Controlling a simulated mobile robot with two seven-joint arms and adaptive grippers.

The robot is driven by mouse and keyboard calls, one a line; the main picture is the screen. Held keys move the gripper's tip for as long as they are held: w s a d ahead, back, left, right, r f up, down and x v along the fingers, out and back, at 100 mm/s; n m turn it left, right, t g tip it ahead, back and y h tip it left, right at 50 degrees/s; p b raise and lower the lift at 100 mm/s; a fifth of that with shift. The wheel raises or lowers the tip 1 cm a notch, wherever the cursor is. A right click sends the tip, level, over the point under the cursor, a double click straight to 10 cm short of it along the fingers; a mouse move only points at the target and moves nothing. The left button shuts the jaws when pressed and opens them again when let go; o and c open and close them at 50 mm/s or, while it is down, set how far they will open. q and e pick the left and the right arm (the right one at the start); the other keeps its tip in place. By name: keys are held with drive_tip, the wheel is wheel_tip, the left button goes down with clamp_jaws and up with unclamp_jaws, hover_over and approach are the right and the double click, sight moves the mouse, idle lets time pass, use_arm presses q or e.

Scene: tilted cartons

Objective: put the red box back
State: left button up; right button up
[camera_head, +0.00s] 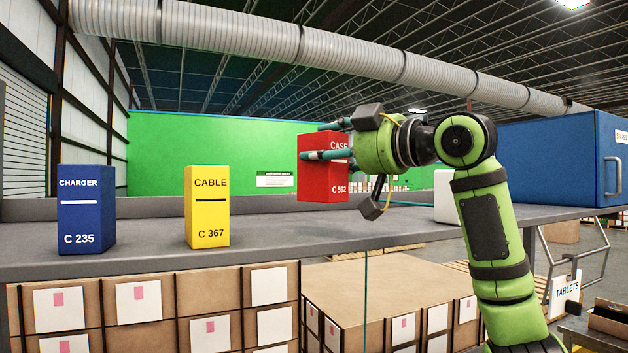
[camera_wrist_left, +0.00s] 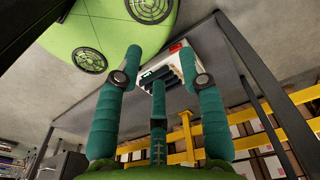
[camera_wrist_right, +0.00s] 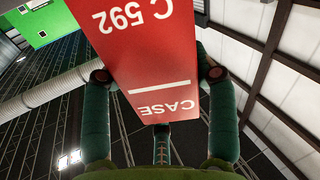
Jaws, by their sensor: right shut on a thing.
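The red box (camera_head: 322,180), labelled CASE C 592, is upright in the head view, its base at about the height of the shelf top behind it. My right gripper (camera_head: 334,142) is shut on it from the right side. In the right wrist view the red box (camera_wrist_right: 145,50) fills the space between the fingers, its lettering upside down. A blue CHARGER box (camera_head: 86,210) and a yellow CABLE box (camera_head: 207,207) stand on the grey shelf (camera_head: 140,236) to the left. My left gripper shows only in the left wrist view (camera_wrist_left: 165,65), fingers apart, with nothing clearly held.
A white box (camera_head: 446,197) stands on the shelf, partly behind my right arm. A large blue case (camera_head: 555,155) with a handle is at the right. A TABLETS sign (camera_head: 566,292) hangs below it. Shelf space between the yellow box and the white box looks clear.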

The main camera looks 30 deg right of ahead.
sight(312, 183)
drive_tip(key=shift+w+a+f, duration=0.35)
drive_tip(key=shift+w+a, duration=0.1)
drive_tip(key=shift+a, duration=0.15)
drive_tip(key=shift+w+a+f, duration=0.3)
drive_tip(key=shift+w+a, duration=0.1)
drive_tip(key=shift+a, duration=0.2)
drive_tip(key=f, duration=0.1)
drive_tip(key=f+p, duration=0.1)
drive_tip(key=f, duration=0.1)
drive_tip(key=shift+s+d, duration=0.15)
drive_tip(key=shift+d, duration=0.15)
drive_tip(key=shift+f, duration=0.35)
drive_tip(key=shift+a, duration=0.15)
drive_tip(key=shift+f, duration=0.3)
drive_tip(key=o, duration=1.5)
use_arm(q)
drive_tip(key=shift+w+a+r, duration=0.3)
drive_tip(key=shift+a, duration=0.15)
drive_tip(key=shift+w+a+r, duration=0.3)
drive_tip(key=shift+a, duration=0.15)
use_arm(e)
drive_tip(key=shift+r, duration=0.1)
